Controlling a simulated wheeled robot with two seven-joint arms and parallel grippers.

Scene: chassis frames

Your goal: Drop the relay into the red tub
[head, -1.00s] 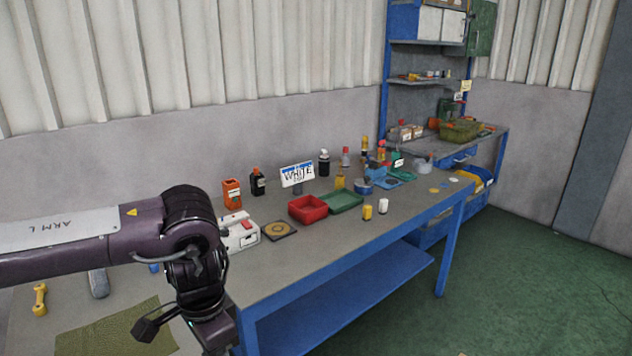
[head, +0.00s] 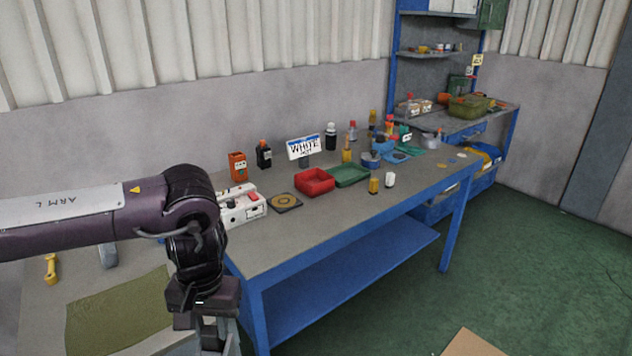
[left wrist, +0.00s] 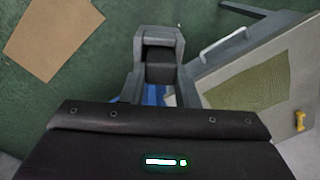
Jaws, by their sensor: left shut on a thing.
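The red tub (head: 317,187) stands on the long grey bench, in the middle of the head view, beside a green tray. Its inside shows no clear contents. My left gripper (head: 210,338) hangs low at the front left of the head view, pointing down, well left of the tub and nearer to me. The left wrist view shows its grey fingers (left wrist: 159,62) close together over the floor and bench edge. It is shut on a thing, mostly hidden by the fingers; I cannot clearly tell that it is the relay. My right gripper is not in view.
Near the tub are the green tray (head: 352,176), a dark square plate with a yellow ring (head: 285,203), a white box (head: 241,208) and several bottles. A green mat (head: 115,310) and yellow spanner (head: 51,268) lie left. Cardboard (head: 472,344) lies on the floor.

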